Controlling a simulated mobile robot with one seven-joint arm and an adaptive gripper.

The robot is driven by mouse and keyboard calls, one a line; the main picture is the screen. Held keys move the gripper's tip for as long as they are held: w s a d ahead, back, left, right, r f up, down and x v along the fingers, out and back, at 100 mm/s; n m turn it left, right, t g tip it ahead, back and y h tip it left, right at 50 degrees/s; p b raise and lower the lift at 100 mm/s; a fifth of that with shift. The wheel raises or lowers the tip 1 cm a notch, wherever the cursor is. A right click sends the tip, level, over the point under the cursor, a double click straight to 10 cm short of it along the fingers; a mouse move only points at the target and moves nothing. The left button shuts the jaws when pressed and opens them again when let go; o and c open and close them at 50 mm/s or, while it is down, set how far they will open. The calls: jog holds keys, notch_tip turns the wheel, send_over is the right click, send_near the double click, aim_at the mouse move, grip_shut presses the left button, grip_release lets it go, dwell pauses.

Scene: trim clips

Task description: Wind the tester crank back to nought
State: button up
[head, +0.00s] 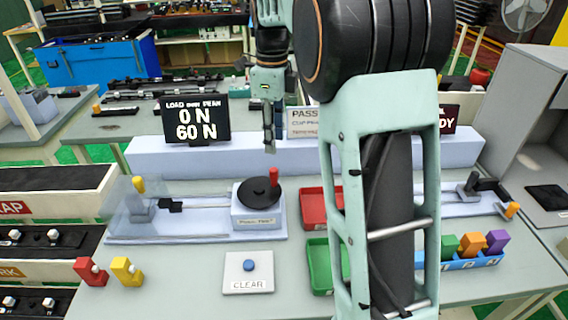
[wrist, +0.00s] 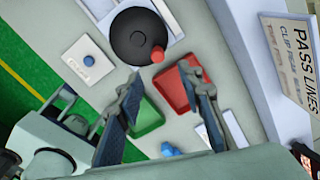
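The tester crank is a black disc (head: 255,191) with an upright red knob (head: 274,176), on a pale block labelled "PULL TEST" on the bench. In the wrist view the disc (wrist: 134,36) is at the top, with the red knob (wrist: 158,55) at its lower right edge. My gripper (head: 270,149) hangs above and behind the crank in the head view. In the wrist view my gripper (wrist: 160,73) has its two fingers apart, with nothing between them; it is clear of the knob. The display (head: 195,119) reads load now 0 N, peak 60 N.
A clear plate and yellow-knobbed clamp (head: 140,200) stand left of the crank. A blue button on a CLEAR plate (head: 248,285) is in front. A red tray (head: 313,208) and green tray (head: 318,253) lie right. Coloured clips stand at both sides. My arm hides part of the bench.

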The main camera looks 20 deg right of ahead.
aim_at(275, 169)
jog(key=shift+s+a+f, duration=0.1)
jog(key=shift+f, duration=0.35)
notch_tip(275, 169, down, 10)
jog(key=shift+r, duration=0.1)
jog(key=shift+c, duration=0.4)
grip_shut()
